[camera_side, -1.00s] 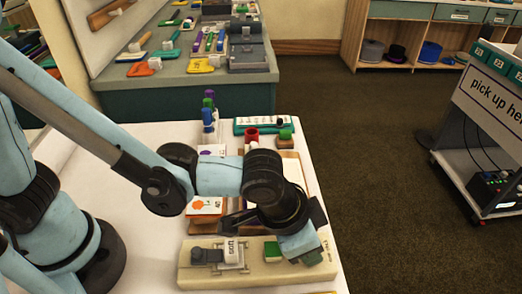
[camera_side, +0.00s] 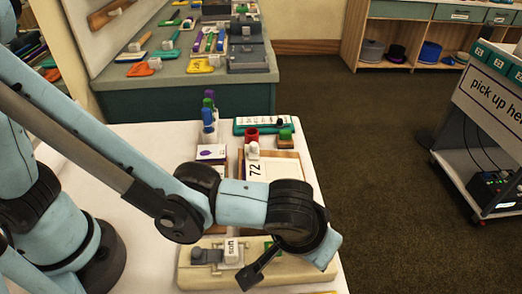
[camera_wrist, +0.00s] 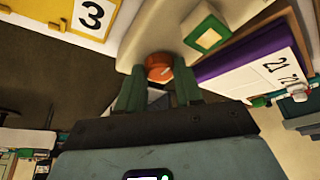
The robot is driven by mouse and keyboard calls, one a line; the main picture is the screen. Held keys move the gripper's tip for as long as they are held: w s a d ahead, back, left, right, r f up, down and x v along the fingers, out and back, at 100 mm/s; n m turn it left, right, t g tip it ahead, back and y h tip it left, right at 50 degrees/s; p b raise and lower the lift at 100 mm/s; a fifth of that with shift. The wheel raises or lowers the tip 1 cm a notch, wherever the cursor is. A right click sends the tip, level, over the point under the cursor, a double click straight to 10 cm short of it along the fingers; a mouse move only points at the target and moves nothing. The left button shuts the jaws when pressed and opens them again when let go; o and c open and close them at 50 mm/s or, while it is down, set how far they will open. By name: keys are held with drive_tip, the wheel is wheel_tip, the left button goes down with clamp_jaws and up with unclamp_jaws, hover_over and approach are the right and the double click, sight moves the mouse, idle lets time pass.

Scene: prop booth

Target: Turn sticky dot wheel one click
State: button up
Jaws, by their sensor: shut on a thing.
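In the wrist view an orange round knob (camera_wrist: 158,64), which looks like the sticky dot wheel, sits at the edge of a pale beige base. My gripper (camera_wrist: 159,76) has its two green fingers on either side of the knob, shut on it. A slim light mark shows on the knob's face. In the side view the beige base (camera_side: 205,278) lies at the table's front, and my wrist hangs over its right end. The knob and my fingertips are hidden there.
On the base are a grey latch (camera_side: 206,256) and a white labelled block (camera_side: 233,250). A purple-edged card (camera_wrist: 262,70) and a yellow number card (camera_wrist: 72,14) lie nearby. Bottles and a red cup stand farther back.

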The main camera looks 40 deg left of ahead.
idle(0.4)
drive_tip(key=o, duration=1)
drive_tip(key=shift+o, duration=0.2)
drive_tip(key=v, duration=1.2)
drive_tip(key=shift+r, duration=0.1)
drive_tip(key=w+a+f+t, duration=0.1)
drive_tip(key=w+a, duration=0.2)
drive_tip(key=a, duration=1.2)
drive_tip(key=w+a+t, duration=0.1)
drive_tip(key=w+a, duration=0.1)
drive_tip(key=a, duration=1.3)
drive_tip(key=shift+w+f+t, duration=0.3)
drive_tip(key=shift+w+f, duration=0.05)
drive_tip(key=shift+w, duration=0.05)
